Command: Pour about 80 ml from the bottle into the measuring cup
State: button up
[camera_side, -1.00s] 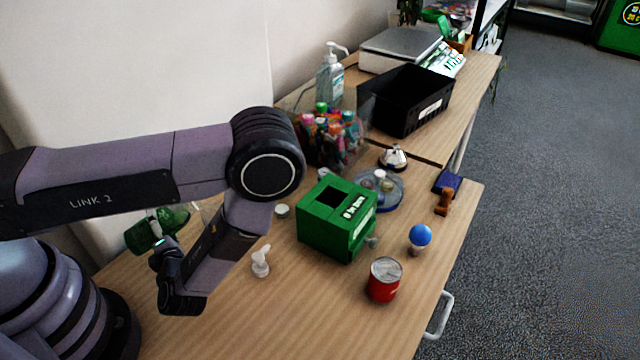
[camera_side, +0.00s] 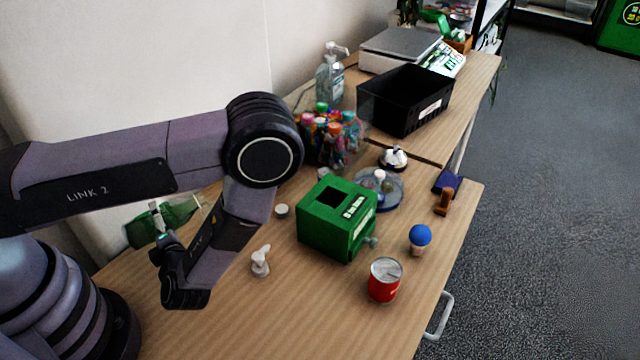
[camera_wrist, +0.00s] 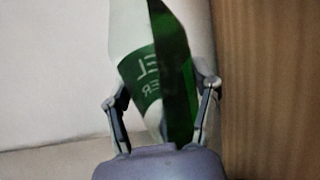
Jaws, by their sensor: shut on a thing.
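A green bottle (camera_side: 180,214) lies tilted close to horizontal in the side view, partly behind my gripper (camera_side: 157,222), near the wall. In the wrist view, my gripper (camera_wrist: 161,92) has one finger on each side of the bottle, which shows a white part and a green label (camera_wrist: 146,82) with reversed lettering. The fingers are shut on the bottle. I cannot make out the measuring cup in either view; my arm covers part of the table near the bottle. The bottle's mouth and any liquid cannot be made out.
A green box (camera_side: 325,235) stands mid-table, with a white pump top (camera_side: 261,262) left of it. A red can (camera_side: 384,281) and a blue ball on a stand (camera_side: 419,237) are on the right. A black bin (camera_side: 385,105) is farther back. The front of the table is clear.

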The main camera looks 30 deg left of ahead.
jog(key=shift+m, duration=0.5)
dwell(0.5)
jog(key=shift+s+a, duration=0.2)
jog(key=shift+s, duration=0.15)
dwell(0.7)
jog(key=shift+r+m+g+p, duration=0.35)
jog(key=shift+m+p, duration=0.1)
jog(key=shift+m, duration=0.15)
dwell(1.4)
jog(key=shift+f, duration=0.3)
jog(key=shift+n, duration=1.1)
jog(key=shift+s+a+f+n+t, duration=0.1)
jog(key=shift+s+f+n+t, duration=0.15)
jog(key=shift+f+n, duration=0.15)
jog(key=shift+s+a+f+n+t, duration=0.1)
jog(key=shift+f+n+t, duration=0.15)
jog(key=shift+n, duration=0.25)
jog(key=shift+w+d+f+n, duration=0.15)
jog(key=shift+w+f+n, duration=0.1)
jog(key=shift+f+n, duration=0.45)
jog(key=shift+r, duration=0.1)
